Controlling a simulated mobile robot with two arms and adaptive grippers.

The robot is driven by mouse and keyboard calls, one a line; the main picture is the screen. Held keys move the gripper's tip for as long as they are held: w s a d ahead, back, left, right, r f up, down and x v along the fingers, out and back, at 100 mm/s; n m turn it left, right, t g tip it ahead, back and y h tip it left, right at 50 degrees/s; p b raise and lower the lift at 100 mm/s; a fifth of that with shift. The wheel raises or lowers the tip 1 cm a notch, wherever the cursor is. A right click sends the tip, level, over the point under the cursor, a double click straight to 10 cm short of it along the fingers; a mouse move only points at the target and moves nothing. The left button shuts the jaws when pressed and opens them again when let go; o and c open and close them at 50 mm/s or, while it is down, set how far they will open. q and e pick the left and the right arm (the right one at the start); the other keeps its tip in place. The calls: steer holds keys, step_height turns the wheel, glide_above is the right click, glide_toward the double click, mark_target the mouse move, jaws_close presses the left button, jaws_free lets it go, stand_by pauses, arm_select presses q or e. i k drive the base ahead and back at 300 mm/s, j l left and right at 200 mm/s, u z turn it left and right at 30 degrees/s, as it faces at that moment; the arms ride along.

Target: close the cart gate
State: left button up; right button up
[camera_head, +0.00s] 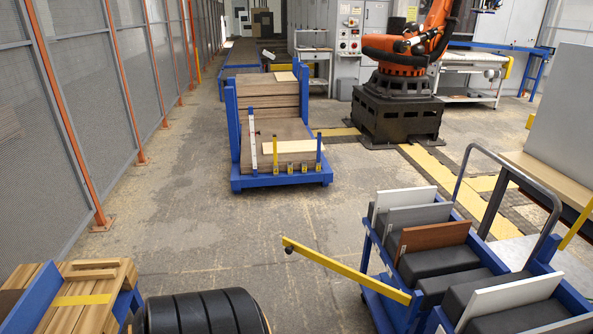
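The blue cart (374,309) stands at the lower right, with a grey tube handle (470,153) at its far right side. Its gate is a yellow bar (345,271) that sticks out to the left from the cart's near left side. Upright white, grey and brown boards (434,237) sit between black padded blocks in the cart. Neither of my grippers is in view.
A blue cart with stacked brown boards (278,94) stands in the middle distance. Planks (95,292) and a black ribbed object (203,314) are at the lower left. A mesh fence (87,100) runs along the left. The central floor (200,217) is clear.

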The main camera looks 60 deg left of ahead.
mark_target(390, 292)
steer(key=u, duration=1.7)
